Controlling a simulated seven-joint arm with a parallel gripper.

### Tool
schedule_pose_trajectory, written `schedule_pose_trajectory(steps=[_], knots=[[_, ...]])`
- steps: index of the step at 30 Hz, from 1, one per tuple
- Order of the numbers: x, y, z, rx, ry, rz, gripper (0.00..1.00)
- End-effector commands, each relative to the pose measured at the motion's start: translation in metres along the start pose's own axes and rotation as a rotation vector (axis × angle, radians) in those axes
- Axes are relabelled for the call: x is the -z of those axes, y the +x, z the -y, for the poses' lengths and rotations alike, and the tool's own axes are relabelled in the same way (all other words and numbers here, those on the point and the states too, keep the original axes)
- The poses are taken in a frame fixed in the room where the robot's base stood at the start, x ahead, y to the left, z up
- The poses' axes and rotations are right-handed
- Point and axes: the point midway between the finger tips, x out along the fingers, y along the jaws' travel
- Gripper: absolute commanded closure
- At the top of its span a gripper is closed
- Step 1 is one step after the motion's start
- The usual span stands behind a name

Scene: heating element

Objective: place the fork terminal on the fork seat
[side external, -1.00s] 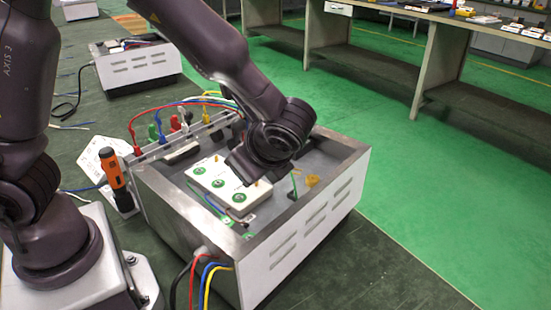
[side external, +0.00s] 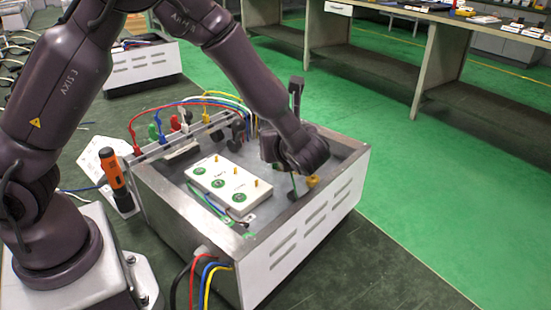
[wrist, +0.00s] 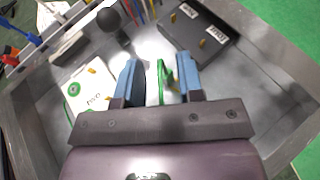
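In the wrist view, my gripper (wrist: 159,76) has its two blue fingers apart, over the grey floor of the metal box. A green wire (wrist: 161,72) stands in the gap between them, with no clear contact. A small yellow piece (wrist: 176,87) shows beside the right finger; I cannot tell if it is the fork terminal. A white block (wrist: 92,90) with green round marks and brass posts lies to the left, and also shows in the side view (side external: 220,190). I cannot tell which part is the fork seat.
The metal box (side external: 185,212) has raised walls around the work. A dark block (wrist: 207,38) with brass posts lies beyond the fingers. Coloured plugs and cables (side external: 185,118) line the back left wall. An orange-handled tool (side external: 115,176) stands outside the box at left.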

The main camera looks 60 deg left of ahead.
Motion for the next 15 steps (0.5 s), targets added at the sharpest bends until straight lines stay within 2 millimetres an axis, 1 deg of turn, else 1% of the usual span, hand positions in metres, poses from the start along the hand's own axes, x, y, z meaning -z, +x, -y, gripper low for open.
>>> schedule_pose_trajectory(steps=[6,9,12,15], knots=[[0.007,0.031,0.000,-0.006,0.000,0.001,0.65],[0.007,0.043,0.001,-0.004,-0.001,0.001,0.65],[0.007,0.050,0.001,-0.002,-0.001,0.001,0.65],[0.007,0.052,0.001,-0.001,-0.001,0.000,0.65]])
